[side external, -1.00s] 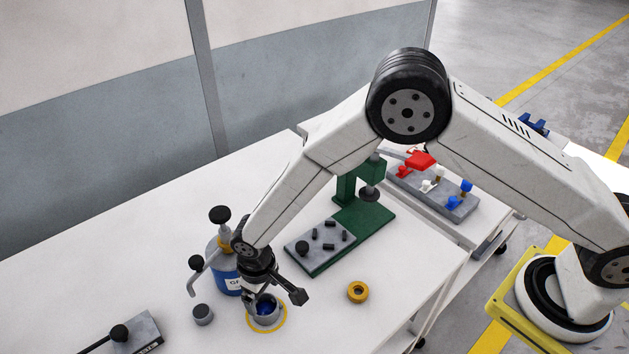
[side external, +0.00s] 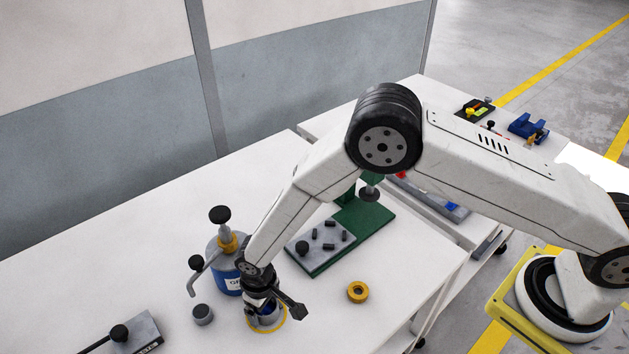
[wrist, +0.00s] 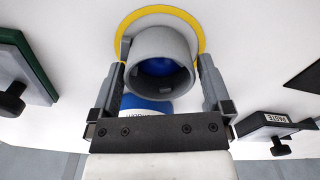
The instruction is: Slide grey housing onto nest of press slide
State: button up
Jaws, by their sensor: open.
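The grey housing (side external: 268,319), a hollow cylinder with blue showing inside, stands in a yellow ring marking on the white table. In the wrist view the housing (wrist: 160,48) lies between my two fingers, its open mouth toward the camera. My gripper (side external: 268,308) is open and lowered over the housing. In the wrist view the fingers of my gripper (wrist: 161,72) stand on either side of it; whether they touch it I cannot tell. The green press (side external: 366,222) stands behind to the right. Its grey slide plate (side external: 318,258) carries several black pegs and a black knob.
A blue can (side external: 228,279) with a pump and bent spout stands close left of my gripper. A small grey cylinder (side external: 203,315) and a paste block (side external: 140,332) lie further left. A yellow ring part (side external: 357,292) lies to the right. Table between it and the housing is clear.

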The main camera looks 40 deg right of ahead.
dwell(0.3)
jog(key=c, duration=1.2)
jog(key=shift+o, duration=0.2)
jog(key=shift+r, duration=0.15)
jog(key=shift+r, duration=0.65)
jog(key=s+d+r, duration=0.6)
jog(key=s+r, duration=0.5)
jog(key=s, duration=0.1)
jog(key=shift+s+d+r, duration=0.15)
jog(key=shift+d+r, duration=0.1)
jog(key=shift+d, duration=0.15)
jog(key=o, duration=0.9)
jog(key=c, duration=0.9)
